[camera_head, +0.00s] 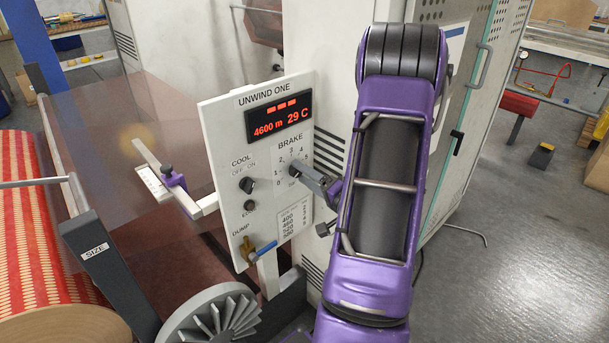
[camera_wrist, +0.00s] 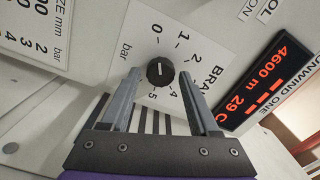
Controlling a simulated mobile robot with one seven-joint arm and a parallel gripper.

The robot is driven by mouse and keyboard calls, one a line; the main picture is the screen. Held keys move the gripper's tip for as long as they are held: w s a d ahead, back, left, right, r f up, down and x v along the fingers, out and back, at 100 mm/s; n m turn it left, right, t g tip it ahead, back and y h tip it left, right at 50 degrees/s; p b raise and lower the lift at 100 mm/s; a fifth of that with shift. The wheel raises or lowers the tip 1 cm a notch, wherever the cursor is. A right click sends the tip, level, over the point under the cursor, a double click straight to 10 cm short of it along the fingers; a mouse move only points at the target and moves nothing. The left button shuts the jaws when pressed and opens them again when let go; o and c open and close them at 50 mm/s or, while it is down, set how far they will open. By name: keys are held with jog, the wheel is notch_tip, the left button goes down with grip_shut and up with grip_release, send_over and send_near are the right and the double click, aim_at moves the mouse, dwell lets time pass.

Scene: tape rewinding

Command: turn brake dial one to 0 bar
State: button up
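The brake dial is a small round black knob (camera_wrist: 160,71) with a pale line on its face, on the panel marked UNWIND ONE. In the wrist view the line runs roughly up and down the picture, with the printed 0 (camera_wrist: 157,29) above the knob; which end is the pointer is hard to tell. My gripper (camera_wrist: 159,78) is open, with one finger on each side of the knob. I cannot tell whether they touch it. In the head view my gripper (camera_head: 298,173) reaches the brake scale from the right and hides most of the dial.
A red-striped roll (camera_head: 30,230) is at left. Open floor (camera_head: 510,260) lies at right.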

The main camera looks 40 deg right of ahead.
jog(key=shift+o, duration=0.7)
jog(key=s+d, duration=0.1)
jog(key=s, duration=1.6)
jog(key=shift+s+d, duration=0.15)
jog(key=shift+s, duration=0.05)
